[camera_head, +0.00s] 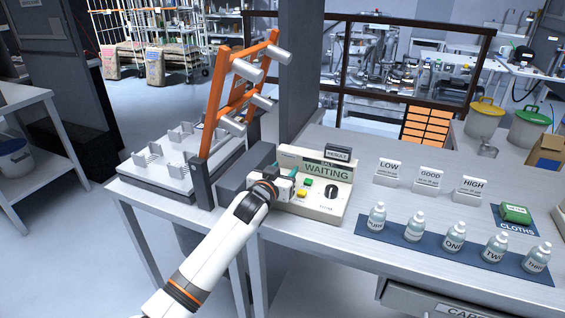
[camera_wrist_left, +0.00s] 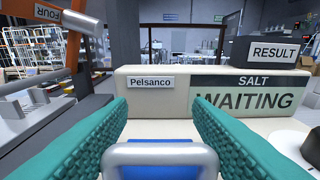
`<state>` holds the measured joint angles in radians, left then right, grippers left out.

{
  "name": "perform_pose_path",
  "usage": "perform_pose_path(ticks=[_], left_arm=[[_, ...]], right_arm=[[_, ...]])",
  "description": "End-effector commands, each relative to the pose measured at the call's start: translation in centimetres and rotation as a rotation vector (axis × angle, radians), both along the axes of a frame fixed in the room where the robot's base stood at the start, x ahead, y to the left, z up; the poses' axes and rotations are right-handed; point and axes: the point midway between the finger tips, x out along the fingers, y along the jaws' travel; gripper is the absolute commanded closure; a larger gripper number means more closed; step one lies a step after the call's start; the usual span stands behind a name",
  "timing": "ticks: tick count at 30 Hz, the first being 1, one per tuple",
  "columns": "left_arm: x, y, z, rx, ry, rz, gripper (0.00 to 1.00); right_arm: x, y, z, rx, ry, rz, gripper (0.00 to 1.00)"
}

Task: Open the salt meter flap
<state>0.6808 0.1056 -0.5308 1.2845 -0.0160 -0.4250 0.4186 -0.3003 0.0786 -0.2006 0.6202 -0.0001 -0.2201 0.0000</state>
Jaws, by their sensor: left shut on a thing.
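The salt meter (camera_head: 322,180) is a beige box on the bench, and its display reads SALT WAITING. The wrist view shows its front panel (camera_wrist_left: 150,100) with a Pelsanco label and the display (camera_wrist_left: 247,93). My left gripper (camera_head: 284,187) is at the meter's left side. Its teal fingers lie either side of a blue-edged pale piece (camera_wrist_left: 160,155), which I take for the flap's handle, and are shut on it. The arm and fingers hide most of the flap, so I cannot tell how far it is open. My right gripper is not in view.
An orange rack with grey rollers (camera_head: 215,95) stands close left of the meter. A RESULT block (camera_head: 338,153) sits behind it. A black knob (camera_head: 331,191) is on its right. Several bottles (camera_head: 455,236) stand on a blue mat; LOW, GOOD and HIGH signs (camera_head: 430,178) stand behind.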

Motion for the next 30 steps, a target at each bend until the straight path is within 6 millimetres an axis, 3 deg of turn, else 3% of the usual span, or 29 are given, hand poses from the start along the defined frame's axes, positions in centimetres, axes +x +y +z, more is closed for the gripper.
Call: perform_pose_path(ticks=[1, 3, 12, 19, 30], left_arm=[[0.1, 0.0, 1.1, 0.009, 0.032, 0.001, 0.77], [0.2, -0.1, 1.3, 0.023, 0.073, 0.000, 0.77], [0.9, -0.3, 1.4, 0.083, 0.254, 0.000, 0.77], [1.4, -0.5, 1.2, 0.124, 0.380, 0.000, 0.77], [1.8, -0.6, 0.9, 0.154, 0.470, 0.000, 0.77]], right_arm=[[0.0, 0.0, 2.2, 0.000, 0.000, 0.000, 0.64], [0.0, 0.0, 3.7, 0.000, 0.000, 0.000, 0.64], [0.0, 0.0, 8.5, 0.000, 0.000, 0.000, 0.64], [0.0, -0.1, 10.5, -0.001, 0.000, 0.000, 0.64], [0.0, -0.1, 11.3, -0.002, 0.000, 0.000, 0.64]])
